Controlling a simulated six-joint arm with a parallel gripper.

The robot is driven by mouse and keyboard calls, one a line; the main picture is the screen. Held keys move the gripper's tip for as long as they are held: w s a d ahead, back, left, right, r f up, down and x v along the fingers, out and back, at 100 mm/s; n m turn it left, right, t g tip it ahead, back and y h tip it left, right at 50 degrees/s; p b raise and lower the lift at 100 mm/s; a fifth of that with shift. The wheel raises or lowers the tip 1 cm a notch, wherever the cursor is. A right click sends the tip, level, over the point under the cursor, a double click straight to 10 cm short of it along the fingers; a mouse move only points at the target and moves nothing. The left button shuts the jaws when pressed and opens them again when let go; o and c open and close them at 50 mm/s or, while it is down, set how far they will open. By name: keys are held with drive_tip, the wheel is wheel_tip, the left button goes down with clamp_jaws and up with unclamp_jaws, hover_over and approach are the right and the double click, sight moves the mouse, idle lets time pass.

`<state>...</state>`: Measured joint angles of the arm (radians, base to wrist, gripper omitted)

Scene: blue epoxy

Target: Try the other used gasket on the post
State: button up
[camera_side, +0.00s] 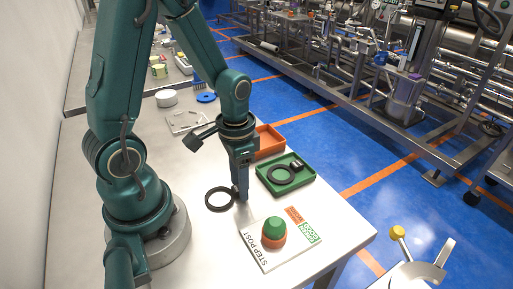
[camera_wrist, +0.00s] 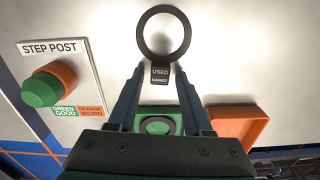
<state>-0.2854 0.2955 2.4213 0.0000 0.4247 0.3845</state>
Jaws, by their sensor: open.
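A black ring gasket (camera_side: 207,200) lies flat on the table beside my gripper (camera_side: 241,194). In the wrist view the ring (camera_wrist: 140,35) has a tab (camera_wrist: 160,74) reading "USED GASKET". My gripper (camera_wrist: 160,80) is open there, its fingertips on either side of the tab, apart from it. The step post (camera_side: 274,228) has a green top over a wider orange base and carries no ring. It also shows in the wrist view (camera_wrist: 42,90). Another black ring (camera_side: 270,178) lies in the green tray (camera_side: 262,183), with a small dark piece beside it.
The post's white plate (camera_side: 262,258) reads "green good, orange worn" and lies near the table's front edge. An orange tray (camera_side: 270,151) stands behind the green one and looks empty. A white round item (camera_side: 166,98) and a blue brush-like item (camera_side: 206,98) are farther back.

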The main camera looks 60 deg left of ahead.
clamp_jaws()
wheel_tip(320, 180, up, 9)
idle(2.1)
drive_tip(key=w+d+r+m, duration=0.2)
drive_tip(key=d, duration=0.6)
drive_tip(key=w+d+r+m, duration=0.2)
drive_tip(key=d, duration=0.6)
drive_tip(key=shift+m, duration=0.4)
